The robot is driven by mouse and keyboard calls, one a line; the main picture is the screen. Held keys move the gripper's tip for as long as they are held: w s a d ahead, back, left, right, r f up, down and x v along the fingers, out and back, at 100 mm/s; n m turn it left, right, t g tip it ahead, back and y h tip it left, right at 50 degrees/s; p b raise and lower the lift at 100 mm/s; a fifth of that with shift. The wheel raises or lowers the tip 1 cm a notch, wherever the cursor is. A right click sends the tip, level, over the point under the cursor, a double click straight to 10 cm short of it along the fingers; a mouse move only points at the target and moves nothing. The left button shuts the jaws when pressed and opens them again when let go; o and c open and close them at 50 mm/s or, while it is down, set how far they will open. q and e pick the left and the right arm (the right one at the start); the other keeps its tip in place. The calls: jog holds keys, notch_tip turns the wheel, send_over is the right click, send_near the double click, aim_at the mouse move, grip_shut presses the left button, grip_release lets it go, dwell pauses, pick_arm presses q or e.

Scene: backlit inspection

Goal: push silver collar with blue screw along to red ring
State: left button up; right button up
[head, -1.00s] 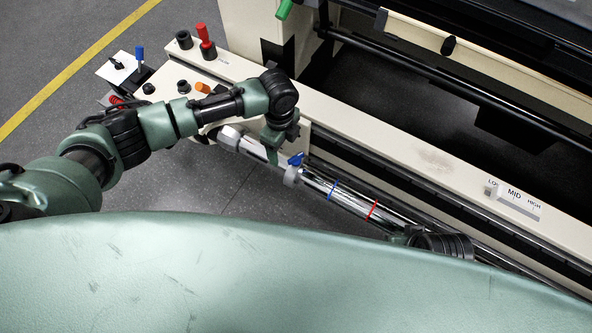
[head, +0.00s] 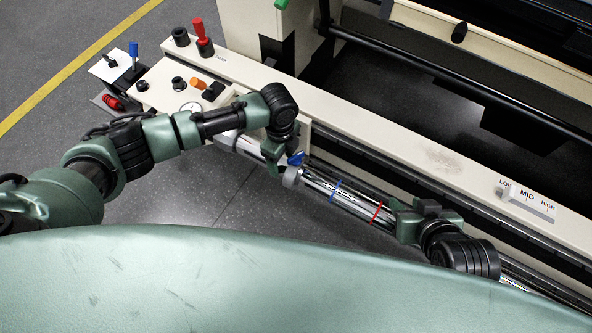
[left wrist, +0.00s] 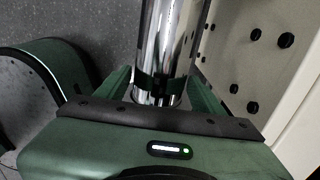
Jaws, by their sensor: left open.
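The silver collar (head: 292,176) sits around a chrome rod (head: 353,202), with its blue screw (head: 296,159) on top. A blue ring (head: 335,190) and then the red ring (head: 376,212) mark the rod to the right of the collar. My left gripper (head: 274,165) is at the rod just left of the collar. In the left wrist view its open fingers (left wrist: 160,92) stand on either side of the chrome rod (left wrist: 168,45). My right gripper (head: 405,220) is at the rod just right of the red ring; its jaw opening cannot be made out.
A cream machine rail (head: 400,150) runs behind the rod, with a LOW/MID/HIGH slider (head: 527,203) at right. A panel at left carries a red lever (head: 202,38), an orange knob (head: 213,91) and black knobs. Grey floor lies in front of the rod.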

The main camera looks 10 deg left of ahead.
aim_at(315, 175)
pick_arm(q)
jog(key=shift+f, duration=0.2)
pick_arm(e)
jog(key=shift+w+a+r, duration=0.15)
jog(key=shift+w+r, duration=0.15)
jog(key=shift+w, duration=0.1)
pick_arm(q)
jog(key=shift+s+d, duration=0.1)
jog(key=shift+d, duration=0.1)
pick_arm(e)
jog(key=shift+s+f, duration=0.1)
jog(key=shift+s, duration=0.1)
